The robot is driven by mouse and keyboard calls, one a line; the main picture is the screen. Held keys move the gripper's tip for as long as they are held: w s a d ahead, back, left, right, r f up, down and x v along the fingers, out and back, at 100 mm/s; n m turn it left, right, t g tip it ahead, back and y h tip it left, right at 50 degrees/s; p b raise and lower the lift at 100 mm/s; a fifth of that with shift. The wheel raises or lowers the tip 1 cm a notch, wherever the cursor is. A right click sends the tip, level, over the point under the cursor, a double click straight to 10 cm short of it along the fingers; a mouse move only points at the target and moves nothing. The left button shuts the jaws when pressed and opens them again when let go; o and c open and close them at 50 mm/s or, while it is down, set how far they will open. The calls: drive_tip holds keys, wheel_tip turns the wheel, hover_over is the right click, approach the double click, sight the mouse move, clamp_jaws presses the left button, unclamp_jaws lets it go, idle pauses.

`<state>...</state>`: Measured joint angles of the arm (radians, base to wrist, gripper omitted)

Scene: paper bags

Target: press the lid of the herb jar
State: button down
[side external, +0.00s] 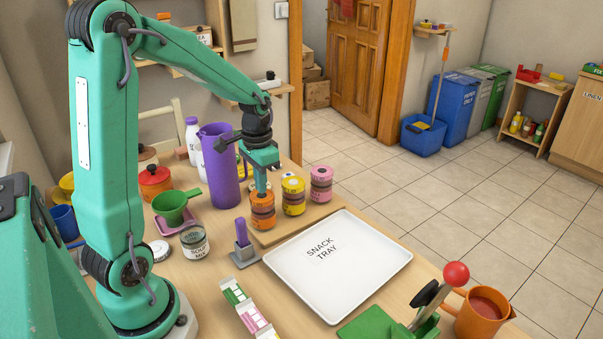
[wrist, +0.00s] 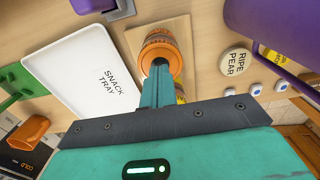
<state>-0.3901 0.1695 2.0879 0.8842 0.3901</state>
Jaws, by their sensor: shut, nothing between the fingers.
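Three lidded jars stand in a row on a wooden board (side external: 300,222): an orange jar (side external: 262,214), a yellow jar (side external: 293,199) and a pink jar (side external: 321,186). I cannot read which label says herb. My gripper (side external: 261,190) is shut and empty, pointing down with its fingertips at the top of the orange jar's lid. In the wrist view, the fingers (wrist: 158,66) overlap the near part of the orange jar (wrist: 160,42). I cannot tell whether they press on it. The yellow jar is mostly hidden behind the fingers there.
A white snack tray (side external: 340,262) lies in front of the board. A purple pitcher (side external: 220,165) stands close behind my gripper, left of the jars. A grey stand with a purple handle (side external: 242,235) is near the orange jar. A red-knobbed lever (side external: 456,275) stands at the front right.

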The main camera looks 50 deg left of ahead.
drive_tip(key=shift+f, duration=0.65)
idle(0.6)
drive_tip(key=shift+r, duration=0.1)
drive_tip(key=shift+r, duration=2.95)
drive_tip(key=shift+r, duration=0.1)
wheel_tip(320, 180, up, 8)
drive_tip(key=s+d+t, duration=0.5)
drive_tip(key=s+d, duration=0.6)
drive_tip(key=d, duration=0.3)
drive_tip(key=shift+s+f+t, duration=0.3)
drive_tip(key=shift+f, duration=0.05)
